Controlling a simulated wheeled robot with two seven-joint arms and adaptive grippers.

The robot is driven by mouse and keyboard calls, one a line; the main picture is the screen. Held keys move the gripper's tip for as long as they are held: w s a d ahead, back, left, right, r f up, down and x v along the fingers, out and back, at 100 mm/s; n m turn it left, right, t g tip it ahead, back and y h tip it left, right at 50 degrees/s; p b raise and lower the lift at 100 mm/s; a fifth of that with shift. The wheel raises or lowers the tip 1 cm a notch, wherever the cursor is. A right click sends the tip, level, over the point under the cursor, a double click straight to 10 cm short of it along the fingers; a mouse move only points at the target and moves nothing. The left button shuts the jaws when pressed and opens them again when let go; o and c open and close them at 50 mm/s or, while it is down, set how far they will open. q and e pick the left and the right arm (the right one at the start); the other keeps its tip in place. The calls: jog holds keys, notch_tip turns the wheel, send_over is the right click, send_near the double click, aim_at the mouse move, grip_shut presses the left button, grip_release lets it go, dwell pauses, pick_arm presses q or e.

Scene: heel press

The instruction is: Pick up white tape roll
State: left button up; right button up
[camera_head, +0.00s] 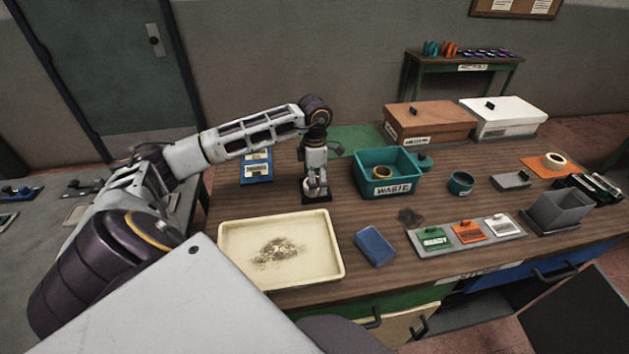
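A pale, whitish tape roll (554,159) lies flat on an orange mat (538,168) at the far right of the table. My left gripper (316,194) points down over the middle left of the table, left of the teal waste bin and far from the pale roll. Its fingers are small here, and I cannot tell whether they are open or shut. A tan roll (381,173) sits inside the teal bin (388,190) labelled WASTE. My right gripper is not in view.
A cream tray (235,268) with dark debris, a blue block (375,246) and a teal round container (461,182) stand on the table. A grey open box (560,213) and a rack of black items (592,189) stand near the orange mat. Lidded brown (430,122) and white boxes (505,117) line the back.

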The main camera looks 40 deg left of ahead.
pick_arm(q)
jog(key=shift+c, duration=0.3)
jog(key=c, duration=0.9)
jog(key=shift+c, duration=0.7)
jog(key=shift+r, duration=0.7)
notch_tip(320, 180, up, 8)
jog(key=shift+r, duration=0.25)
